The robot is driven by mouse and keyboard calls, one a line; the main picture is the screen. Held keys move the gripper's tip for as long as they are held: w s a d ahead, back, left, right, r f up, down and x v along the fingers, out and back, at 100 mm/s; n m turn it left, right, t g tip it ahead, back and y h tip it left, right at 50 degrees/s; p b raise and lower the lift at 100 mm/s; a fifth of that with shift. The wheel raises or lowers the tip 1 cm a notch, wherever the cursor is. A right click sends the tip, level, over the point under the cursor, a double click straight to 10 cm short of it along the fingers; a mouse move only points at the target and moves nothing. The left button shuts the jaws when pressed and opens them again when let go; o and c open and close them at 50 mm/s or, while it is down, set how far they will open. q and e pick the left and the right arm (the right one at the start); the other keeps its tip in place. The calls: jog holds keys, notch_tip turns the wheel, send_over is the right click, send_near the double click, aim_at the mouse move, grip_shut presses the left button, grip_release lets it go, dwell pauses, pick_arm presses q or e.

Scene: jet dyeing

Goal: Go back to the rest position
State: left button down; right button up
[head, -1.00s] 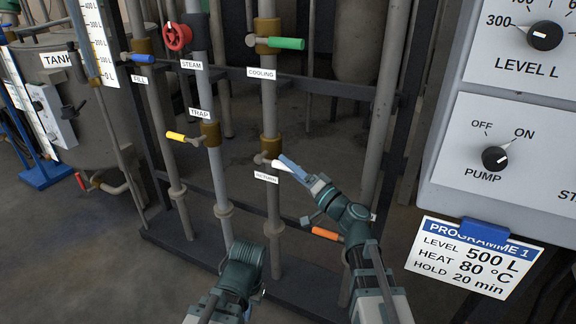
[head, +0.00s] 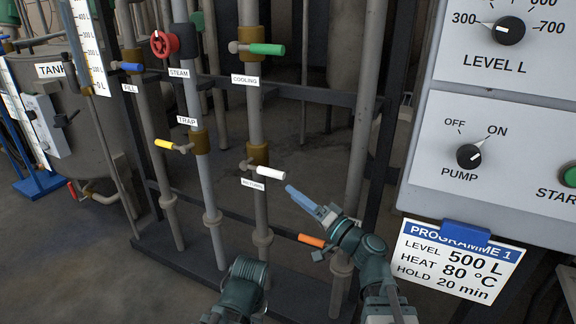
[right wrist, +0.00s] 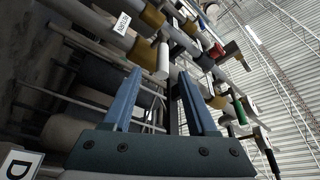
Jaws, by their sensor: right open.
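My right gripper (head: 289,190) is open and empty, just right of and below the white handle (head: 270,172) of the RETURN valve in the head view. A gap shows between the fingertips and the handle. In the right wrist view the two blue fingers (right wrist: 160,76) stand apart, with the white handle (right wrist: 162,61) beyond and between their tips. The RETURN handle points right, across its pipe. My left gripper is not in view; a teal arm part of mine shows at the bottom of the head view.
Pipes carry the green COOLING handle (head: 267,49), red STEAM wheel (head: 159,44), yellow TRAP handle (head: 164,144) and blue FILL handle (head: 131,67). An orange handle (head: 311,240) is close beside my right wrist. The control panel (head: 425,180) and programme card (head: 458,262) stand at the right.

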jog(key=s+a+f+n+g+h, duration=0.25)
jog(key=f+g, duration=0.25)
jog(key=f, duration=0.4)
jog(key=s+a+f+n+g+h, duration=0.2)
jog(key=s+f+g, duration=0.25)
jog(key=f, duration=0.35)
jog(key=s+d+f+m+g+h, duration=0.1)
jog(key=s+d+f+g+h, duration=0.45)
jog(key=d+f+h, duration=0.5)
jog(key=s+a+r+n+p, duration=0.4)
jog(key=s+a+r+p, duration=0.3)
jog(key=a+r+p, duration=0.3)
notch_tip(320, 180, up, 38)
jog(key=d+p, duration=0.1)
jog(key=p, duration=3.6)
jog(key=shift+d+r, duration=0.25)
jog(key=shift+m, duration=0.25)
